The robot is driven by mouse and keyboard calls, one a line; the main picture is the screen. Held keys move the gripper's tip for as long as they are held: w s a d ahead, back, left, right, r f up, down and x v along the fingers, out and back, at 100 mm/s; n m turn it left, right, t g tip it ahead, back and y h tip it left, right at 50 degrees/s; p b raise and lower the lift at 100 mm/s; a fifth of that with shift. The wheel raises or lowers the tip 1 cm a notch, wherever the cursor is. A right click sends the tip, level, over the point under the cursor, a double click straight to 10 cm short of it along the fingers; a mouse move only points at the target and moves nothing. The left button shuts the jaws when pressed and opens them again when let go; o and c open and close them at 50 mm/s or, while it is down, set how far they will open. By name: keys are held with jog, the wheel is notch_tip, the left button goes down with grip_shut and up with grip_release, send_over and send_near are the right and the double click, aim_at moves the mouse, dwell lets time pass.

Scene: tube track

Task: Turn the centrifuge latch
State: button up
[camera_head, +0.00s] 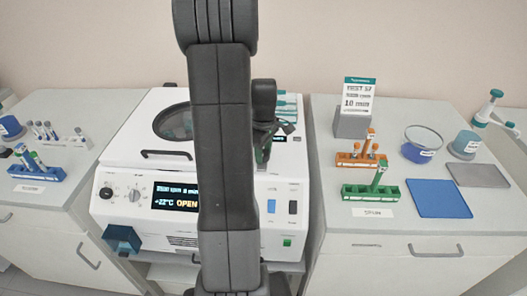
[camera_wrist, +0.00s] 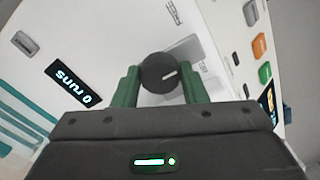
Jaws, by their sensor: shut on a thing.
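The white centrifuge (camera_head: 130,150) stands in the middle of the head view, its lid with a round dark window lying down over the body. Its front display (camera_head: 175,198) reads "OPEN". The latch, a round black knob (camera_wrist: 160,73) with a white pointer line, shows in the wrist view. My gripper (camera_wrist: 160,82) has its two green fingers on either side of this knob, shut on it. In the head view my gripper (camera_head: 264,150) is at the right of the centrifuge top, and the latch is hidden there. The pointer line points right in the wrist view.
My arm covers the centre of the head view. A right bench holds an orange rack (camera_head: 350,159), a green rack (camera_head: 363,193), a blue mat (camera_head: 440,198) and a sign (camera_head: 356,95). A left bench holds a blue rack (camera_head: 45,174). A small "0 runs" display (camera_wrist: 74,84) is near the knob.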

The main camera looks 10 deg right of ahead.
jog(key=m+b, duration=0.1)
jog(key=m, duration=0.3)
jog(key=m+b, duration=0.1)
jog(key=m, duration=0.3)
jog(key=shift+m, duration=0.4)
jog(key=m, duration=0.4)
jog(key=shift+a+b, duration=0.1)
jog(key=shift+b, duration=0.2)
jog(key=shift+m, duration=2.5)
jog(key=o, duration=1)
